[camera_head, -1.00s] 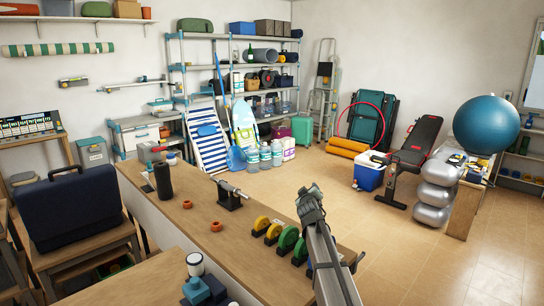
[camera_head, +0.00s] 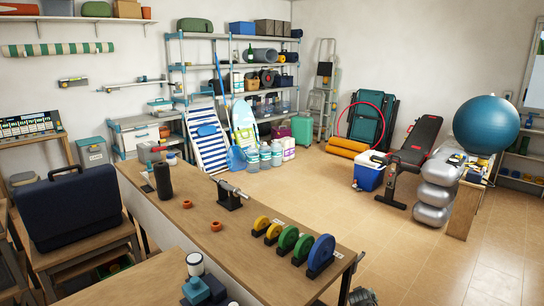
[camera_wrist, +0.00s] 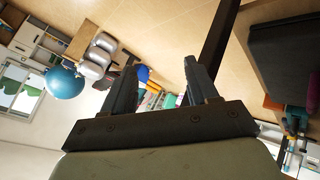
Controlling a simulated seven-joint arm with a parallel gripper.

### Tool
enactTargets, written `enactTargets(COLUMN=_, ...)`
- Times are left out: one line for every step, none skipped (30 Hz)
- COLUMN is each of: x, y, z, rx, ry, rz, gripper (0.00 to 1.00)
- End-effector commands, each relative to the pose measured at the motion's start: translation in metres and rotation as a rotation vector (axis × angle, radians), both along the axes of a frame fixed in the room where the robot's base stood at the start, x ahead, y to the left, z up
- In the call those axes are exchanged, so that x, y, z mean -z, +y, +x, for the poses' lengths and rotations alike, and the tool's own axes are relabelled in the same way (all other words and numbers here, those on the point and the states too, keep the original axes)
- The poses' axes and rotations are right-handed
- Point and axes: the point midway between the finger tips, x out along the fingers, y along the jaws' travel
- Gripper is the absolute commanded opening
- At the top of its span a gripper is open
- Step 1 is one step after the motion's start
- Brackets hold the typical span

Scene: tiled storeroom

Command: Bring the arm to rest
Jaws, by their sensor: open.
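My gripper (camera_wrist: 155,88) shows in the wrist view with its two dark fingers apart and nothing between them. In the head view only a small grey part of my arm shows at the bottom edge, right of the bench; the fingers are out of that view. The wrist view is turned on its side and looks across the room, with the tan floor at the top and the blue exercise ball (camera_wrist: 64,82) at the left.
A wooden bench (camera_head: 190,215) holds a row of coloured weight plates (camera_head: 289,239), a small grey and black device (camera_head: 230,194), a dark cylinder (camera_head: 163,180) and two orange rings. A dark case (camera_head: 70,212) sits at the left. The floor (camera_head: 320,195) beyond the bench is clear.

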Motion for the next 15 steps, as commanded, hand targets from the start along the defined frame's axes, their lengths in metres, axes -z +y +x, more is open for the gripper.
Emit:
enactTargets(x=0.023, y=0.01, z=-0.021, rx=0.012, ry=0.051, rz=0.026, gripper=0.59)
enactTargets(x=0.034, y=0.016, z=-0.031, rx=0.021, ry=0.077, rz=0.042, gripper=0.59)
enactTargets(x=0.05, y=0.022, z=-0.046, rx=0.032, ry=0.115, rz=0.061, gripper=0.59)
enactTargets(x=0.061, y=0.027, z=-0.057, rx=0.042, ry=0.142, rz=0.077, gripper=0.59)
enactTargets(x=0.072, y=0.032, z=-0.068, rx=0.051, ry=0.172, rz=0.091, gripper=0.59)
enactTargets(x=0.086, y=0.039, z=-0.084, rx=0.064, ry=0.21, rz=0.111, gripper=0.59)
enactTargets(x=0.096, y=0.044, z=-0.095, rx=0.073, ry=0.238, rz=0.124, gripper=0.59)
enactTargets(x=0.106, y=0.049, z=-0.107, rx=0.082, ry=0.267, rz=0.137, gripper=0.59)
enactTargets(x=0.119, y=0.056, z=-0.124, rx=0.094, ry=0.307, rz=0.155, gripper=0.59)
enactTargets(x=0.127, y=0.06, z=-0.136, rx=0.102, ry=0.335, rz=0.167, gripper=0.59)
enactTargets(x=0.136, y=0.065, z=-0.149, rx=0.112, ry=0.366, rz=0.18, gripper=0.59)
enactTargets(x=0.147, y=0.072, z=-0.166, rx=0.124, ry=0.405, rz=0.196, gripper=0.59)
enactTargets(x=0.155, y=0.077, z=-0.179, rx=0.133, ry=0.435, rz=0.208, gripper=0.59)
enactTargets(x=0.162, y=0.082, z=-0.192, rx=0.142, ry=0.464, rz=0.219, gripper=0.59)
enactTargets(x=0.172, y=0.089, z=-0.21, rx=0.155, ry=0.504, rz=0.234, gripper=0.59)
